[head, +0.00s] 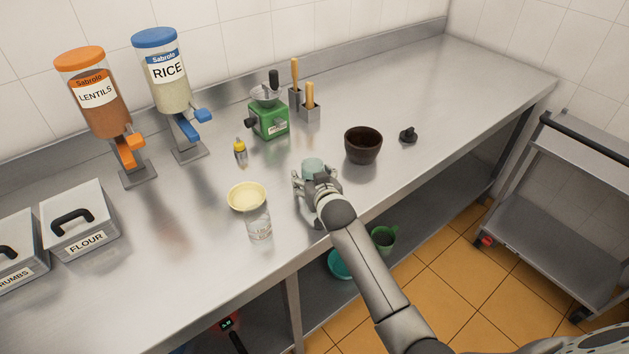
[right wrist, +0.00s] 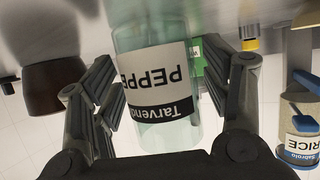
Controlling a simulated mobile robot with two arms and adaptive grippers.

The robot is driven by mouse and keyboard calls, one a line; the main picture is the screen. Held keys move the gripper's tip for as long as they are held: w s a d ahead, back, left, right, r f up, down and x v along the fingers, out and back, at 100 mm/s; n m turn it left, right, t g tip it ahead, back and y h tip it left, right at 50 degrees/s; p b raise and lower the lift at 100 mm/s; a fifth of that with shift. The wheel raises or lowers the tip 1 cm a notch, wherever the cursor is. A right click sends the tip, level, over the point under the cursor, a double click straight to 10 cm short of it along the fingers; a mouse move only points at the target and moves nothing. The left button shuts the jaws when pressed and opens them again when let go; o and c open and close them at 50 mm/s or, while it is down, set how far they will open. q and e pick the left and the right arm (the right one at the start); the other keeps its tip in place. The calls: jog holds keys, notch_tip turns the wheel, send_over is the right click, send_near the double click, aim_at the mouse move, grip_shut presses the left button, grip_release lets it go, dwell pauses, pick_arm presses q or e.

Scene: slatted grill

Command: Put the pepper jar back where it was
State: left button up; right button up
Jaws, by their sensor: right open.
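The pepper jar is pale green and clear; its top shows in the head view (head: 312,166), near the front edge of the counter. In the right wrist view the right gripper (right wrist: 162,90) shows a gap by the left finger; contact at the right finger is unclear. The jar's base is hidden in the head view. My left gripper is not seen.
On the steel counter (head: 420,90), a cream bowl (head: 246,197) and a clear jar (head: 259,224) stand left of the gripper. A dark bowl (head: 363,146) stands to the right. A yellow-capped bottle (head: 240,153) and green grinder (head: 269,121) are behind. The far right counter is clear.

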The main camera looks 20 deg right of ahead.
jog(key=b+v, duration=0.1)
jog(key=v, duration=1.1)
jog(key=shift+d+r, duration=0.1)
jog(key=shift+r, duration=0.05)
jog(key=s+f+n+g, duration=0.1)
jog(key=s+f+g, duration=0.25)
jog(key=s, duration=0.65)
jog(key=s+d+f+n+g+y, duration=0.1)
jog(key=s+f+g, duration=0.25)
jog(key=s, duration=0.75)
jog(key=s+f+n+g, duration=0.1)
jog(key=s+f+g, duration=0.3)
jog(key=s, duration=0.6)
notch_tip(320, 180, down, 27)
jog(key=s, duration=0.2)
jog(key=s+d+f+g, duration=0.1)
jog(key=s+d+f, duration=0.2)
jog(key=s+f, duration=1.2)
jog(key=shift+s+f, duration=0.4)
jog(key=shift+s, duration=0.3)
